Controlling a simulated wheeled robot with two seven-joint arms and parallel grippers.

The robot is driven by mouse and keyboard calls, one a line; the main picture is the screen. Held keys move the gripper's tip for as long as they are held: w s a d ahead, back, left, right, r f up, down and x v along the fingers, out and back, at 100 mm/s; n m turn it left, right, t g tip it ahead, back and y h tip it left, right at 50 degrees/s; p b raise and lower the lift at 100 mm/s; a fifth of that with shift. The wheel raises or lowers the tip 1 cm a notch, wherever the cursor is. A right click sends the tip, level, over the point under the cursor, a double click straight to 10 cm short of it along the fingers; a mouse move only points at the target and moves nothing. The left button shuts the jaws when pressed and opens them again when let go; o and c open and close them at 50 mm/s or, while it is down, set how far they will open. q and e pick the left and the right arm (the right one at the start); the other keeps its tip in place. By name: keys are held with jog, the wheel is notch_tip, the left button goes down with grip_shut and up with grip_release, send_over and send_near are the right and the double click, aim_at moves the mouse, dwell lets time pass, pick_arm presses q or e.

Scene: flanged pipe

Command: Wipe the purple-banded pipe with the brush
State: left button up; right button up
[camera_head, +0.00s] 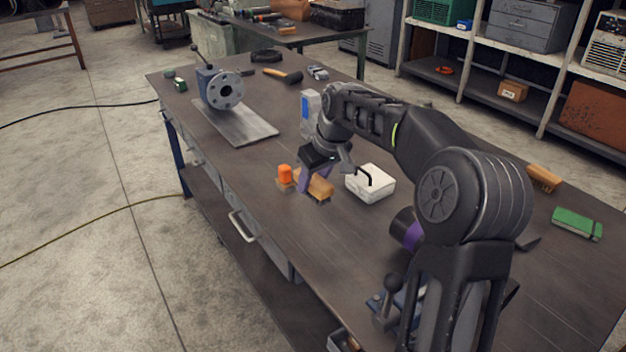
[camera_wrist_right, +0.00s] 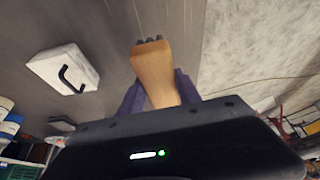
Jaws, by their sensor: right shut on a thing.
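My right gripper (camera_head: 314,182) is shut on a wooden-handled brush (camera_head: 320,185) near the middle of the workbench. In the right wrist view, the brush's wooden block (camera_wrist_right: 153,72) is between the two purple fingers of the gripper (camera_wrist_right: 156,92), with dark bristles at its far end. The brush is at or just above the bench top; I cannot tell if it touches. The purple-banded pipe (camera_head: 408,230) is at the near part of the bench, dark with a purple band. My right arm hides much of it. My left gripper is not in view.
A white box with a black handle (camera_head: 371,184) stands right of the brush, and an orange-capped item (camera_head: 285,174) left. A grey flanged pipe (camera_head: 224,92) is at the far left. A wooden brush (camera_head: 543,178) and green case (camera_head: 577,223) lie at right.

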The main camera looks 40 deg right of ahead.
jog(key=shift+c, duration=0.5)
jog(key=a+f, duration=0.3)
jog(key=a, duration=0.8)
jog(key=a+f, duration=0.3)
jog(key=a, duration=0.9)
jog(key=shift+a+f, duration=0.15)
jog(key=shift+f, duration=0.25)
